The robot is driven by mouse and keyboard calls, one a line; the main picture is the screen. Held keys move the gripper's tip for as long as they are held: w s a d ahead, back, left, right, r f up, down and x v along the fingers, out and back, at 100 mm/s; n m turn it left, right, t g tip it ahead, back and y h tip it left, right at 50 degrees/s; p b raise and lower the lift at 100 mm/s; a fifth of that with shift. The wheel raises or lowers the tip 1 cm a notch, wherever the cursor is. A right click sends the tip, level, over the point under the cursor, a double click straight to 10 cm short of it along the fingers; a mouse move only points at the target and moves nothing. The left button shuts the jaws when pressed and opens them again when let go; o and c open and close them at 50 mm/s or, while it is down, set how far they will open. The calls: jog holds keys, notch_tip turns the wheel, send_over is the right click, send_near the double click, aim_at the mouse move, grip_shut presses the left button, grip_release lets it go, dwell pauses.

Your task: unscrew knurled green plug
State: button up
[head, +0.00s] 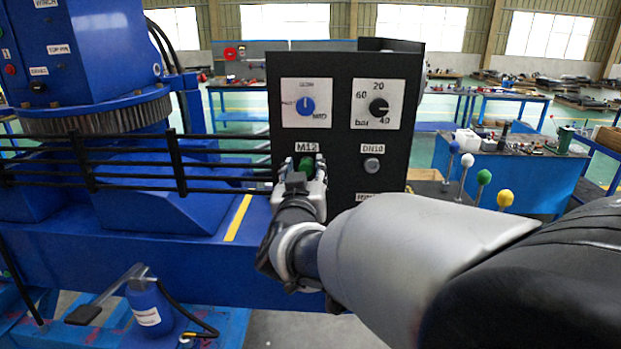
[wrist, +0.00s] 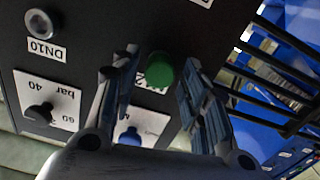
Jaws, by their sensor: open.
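The knurled green plug (head: 306,164) sits on the black panel just below the M12 label in the head view. In the wrist view the green plug (wrist: 159,70) lies between the two fingers of my gripper (wrist: 158,85). My gripper (head: 306,172) is open, with a finger on either side of the plug; gaps show on both sides, wider on the left. The plug's knurling is too small to make out. In the wrist view the M12 label is mostly hidden behind the plug and a finger.
The black panel (head: 336,165) also carries a blue knob (head: 306,106), a black bar knob (head: 379,107) and a metal DN10 fitting (head: 372,165). Black rails (head: 130,165) run left of the panel. Levers with coloured balls (head: 484,177) stand to the right.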

jog(key=m+b, duration=0.5)
jog(key=m, duration=0.2)
jog(key=shift+m, duration=0.3)
jog(key=shift+d+f, duration=0.1)
grip_shut()
dwell(0.5)
dwell(0.4)
